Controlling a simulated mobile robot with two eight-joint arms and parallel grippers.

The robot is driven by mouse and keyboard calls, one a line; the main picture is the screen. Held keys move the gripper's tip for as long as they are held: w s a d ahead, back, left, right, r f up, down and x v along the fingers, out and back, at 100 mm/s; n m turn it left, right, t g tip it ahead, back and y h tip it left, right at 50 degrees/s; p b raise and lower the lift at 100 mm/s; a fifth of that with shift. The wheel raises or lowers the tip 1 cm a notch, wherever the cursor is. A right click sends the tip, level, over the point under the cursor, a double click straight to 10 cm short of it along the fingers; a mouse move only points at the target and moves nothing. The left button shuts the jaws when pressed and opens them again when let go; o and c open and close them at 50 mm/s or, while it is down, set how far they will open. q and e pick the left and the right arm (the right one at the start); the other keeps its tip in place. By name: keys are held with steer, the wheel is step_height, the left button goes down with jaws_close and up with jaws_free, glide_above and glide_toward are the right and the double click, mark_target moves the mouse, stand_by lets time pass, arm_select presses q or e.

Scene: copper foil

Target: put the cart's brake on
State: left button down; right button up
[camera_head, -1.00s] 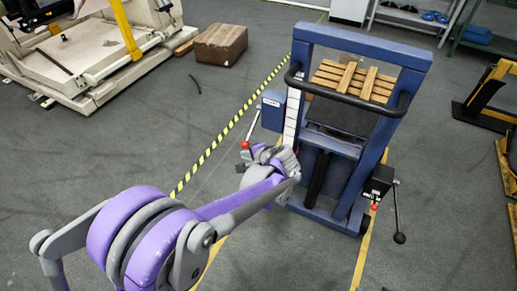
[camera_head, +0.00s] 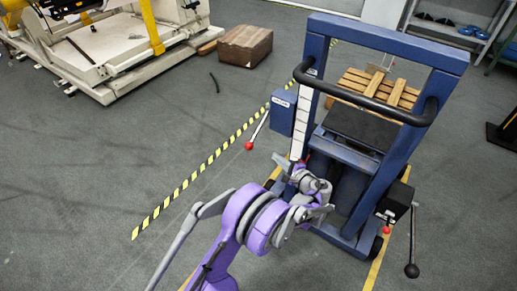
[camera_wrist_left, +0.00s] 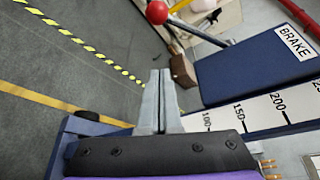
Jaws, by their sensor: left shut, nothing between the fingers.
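The cart (camera_head: 452,57) is a blue upright frame with a black handlebar. On its left side is a blue brake box (camera_head: 282,113), labelled BRAKE in the left wrist view (camera_wrist_left: 245,70). A thin brake lever (camera_head: 259,127) slants down from the box to a red knob (camera_head: 249,145). In the left wrist view the red knob (camera_wrist_left: 157,12) lies beyond the fingertips, apart from them. My left gripper (camera_head: 279,160) is shut and empty, below and right of the knob, close to the cart's white scale strip (camera_head: 296,140). My right gripper is out of view.
On the cart's right side a black box (camera_head: 395,202) carries a lever with a black knob (camera_head: 411,270) and a small red knob. Slatted wood (camera_head: 380,88) shows behind the frame. A brown box (camera_head: 245,46) lies behind.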

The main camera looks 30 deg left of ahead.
arm_select(q)
steer(key=w+a+b, duration=0.1)
steer(key=a, duration=0.8)
steer(key=shift+a, duration=0.2)
stand_by(0.5)
step_height(320, 180, up, 19)
steer(key=m+g+p, duration=0.6)
steer(key=m, duration=0.2)
steer(key=shift+m+g+h, duration=0.3)
steer(key=shift+m+h, duration=0.1)
